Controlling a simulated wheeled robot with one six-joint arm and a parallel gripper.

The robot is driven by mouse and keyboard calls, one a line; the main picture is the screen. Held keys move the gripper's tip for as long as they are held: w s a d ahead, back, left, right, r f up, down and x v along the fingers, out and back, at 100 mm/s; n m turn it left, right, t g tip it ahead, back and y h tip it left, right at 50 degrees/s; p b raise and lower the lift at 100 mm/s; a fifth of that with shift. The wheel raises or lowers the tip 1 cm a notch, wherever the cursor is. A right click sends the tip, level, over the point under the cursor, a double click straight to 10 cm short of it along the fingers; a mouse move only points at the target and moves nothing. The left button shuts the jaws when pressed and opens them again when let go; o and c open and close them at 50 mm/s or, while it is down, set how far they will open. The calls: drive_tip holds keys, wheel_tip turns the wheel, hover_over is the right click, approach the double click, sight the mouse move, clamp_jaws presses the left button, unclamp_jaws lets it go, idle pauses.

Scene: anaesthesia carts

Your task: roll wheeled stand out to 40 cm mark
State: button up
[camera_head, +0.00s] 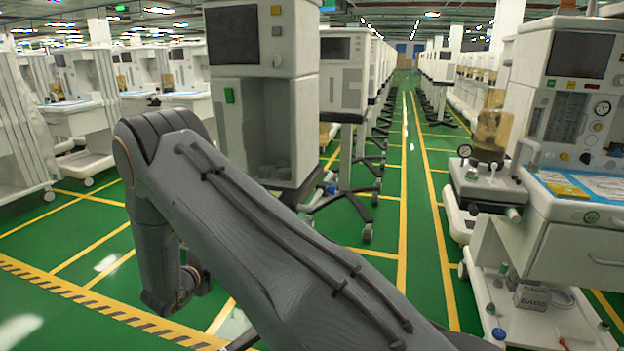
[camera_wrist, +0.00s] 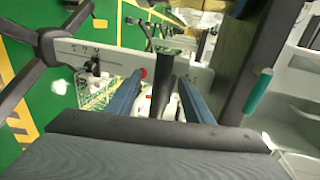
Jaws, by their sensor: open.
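The nearest wheeled stand carries a tall white ventilator unit (camera_head: 300,60) with a dark screen, left of centre in the head view. My arm covers its lower part, and dark legs with casters (camera_head: 367,232) show beside it; which stand they belong to is unclear. In the wrist view, my gripper (camera_wrist: 160,78) has two blue-grey fingers spread apart. A dark upright post (camera_wrist: 164,85) appears between them; contact cannot be told. Dark splayed legs (camera_wrist: 46,47) show at the left. No labelled 40 cm mark is legible. My gripper is hidden in the head view.
A yellow-and-black striped floor line (camera_head: 90,300) runs along the lower left. An anaesthesia cart (camera_head: 545,210) stands close on the right. More carts line both sides. The green aisle (camera_head: 425,200) between yellow lines is clear.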

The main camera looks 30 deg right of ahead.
drive_tip(key=p+v, duration=0.3)
drive_tip(key=v, duration=0.6)
idle(0.6)
drive_tip(key=shift+r, duration=0.1)
